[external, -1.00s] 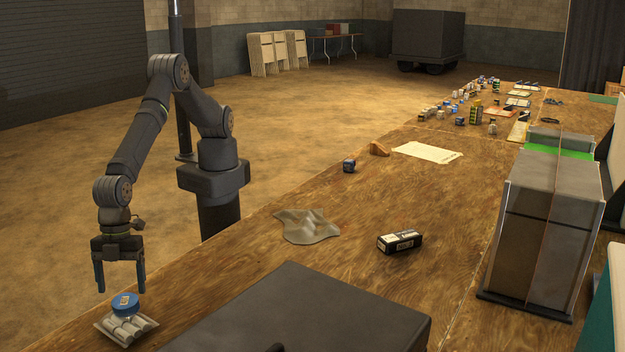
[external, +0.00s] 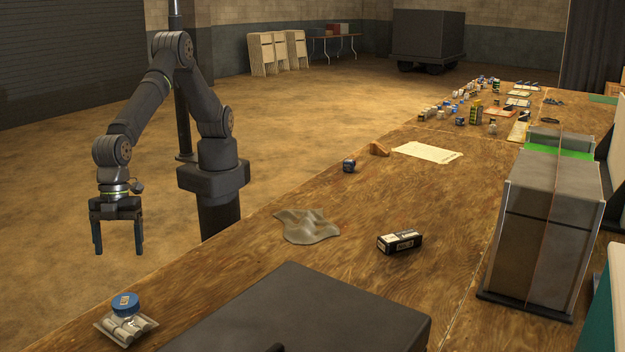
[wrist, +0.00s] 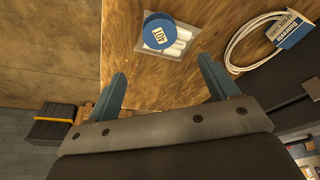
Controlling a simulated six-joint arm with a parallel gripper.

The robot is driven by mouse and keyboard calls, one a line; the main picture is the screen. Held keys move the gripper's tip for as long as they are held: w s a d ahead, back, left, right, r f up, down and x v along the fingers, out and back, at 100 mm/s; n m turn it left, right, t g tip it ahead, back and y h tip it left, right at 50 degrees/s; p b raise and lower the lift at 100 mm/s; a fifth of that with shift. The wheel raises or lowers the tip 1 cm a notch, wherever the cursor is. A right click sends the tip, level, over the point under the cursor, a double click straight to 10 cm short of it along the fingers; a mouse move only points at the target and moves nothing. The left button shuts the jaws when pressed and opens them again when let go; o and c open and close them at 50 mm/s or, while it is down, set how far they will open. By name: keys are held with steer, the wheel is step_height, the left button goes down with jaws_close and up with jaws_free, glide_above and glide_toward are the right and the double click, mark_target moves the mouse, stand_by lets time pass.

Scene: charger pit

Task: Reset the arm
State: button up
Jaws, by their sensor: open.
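My gripper (external: 118,248) is open and empty. It hangs fingers down at the left, raised above and apart from the items on the near table corner. In the wrist view my gripper (wrist: 163,88) shows both fingers apart with nothing between them. A blue-lidded round container (external: 126,304) sits on a clear packet of pale rolls (external: 125,328) at the table's near left corner. In the wrist view the blue lid (wrist: 159,31) carries a white label, and the packet (wrist: 182,40) lies partly under it.
The wooden table (external: 352,215) holds a dark box (external: 399,241), a grey cloth (external: 307,226), a small blue-and-dark item (external: 349,165) and a large grey case (external: 550,225). A dark flat case (external: 310,315) lies in front. A white cable (wrist: 243,42) shows in the wrist view.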

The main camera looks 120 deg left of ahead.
steer(key=x, duration=1.2)
steer(key=shift+f, duration=0.4)
steer(key=v, duration=0.2)
steer(key=d+v, duration=0.1)
steer(key=v, duration=0.1)
steer(key=shift+w+r, duration=0.15)
steer(key=shift+r, duration=0.4)
steer(key=s+a+r, duration=0.1)
steer(key=s+r, duration=0.6)
steer(key=s, duration=0.4)
steer(key=n, duration=0.3)
glide_toward(125, 300)
steer(key=w+a+r, duration=0.3)
steer(key=w+a, duration=0.1)
steer(key=a, duration=0.1)
steer(key=w+a+n+t+y, duration=0.1)
steer(key=w+a+n, duration=0.2)
steer(key=w+a, duration=0.75)
steer(key=w+a+f+n+y, duration=0.1)
steer(key=w+a+n, duration=0.4)
steer(key=w+a, duration=1.5)
steer(key=shift+a+f+n+y, duration=0.25)
steer(key=shift+a+n+y, duration=0.15)
steer(key=shift+a, duration=1.3)
steer(key=shift+w, duration=0.15)
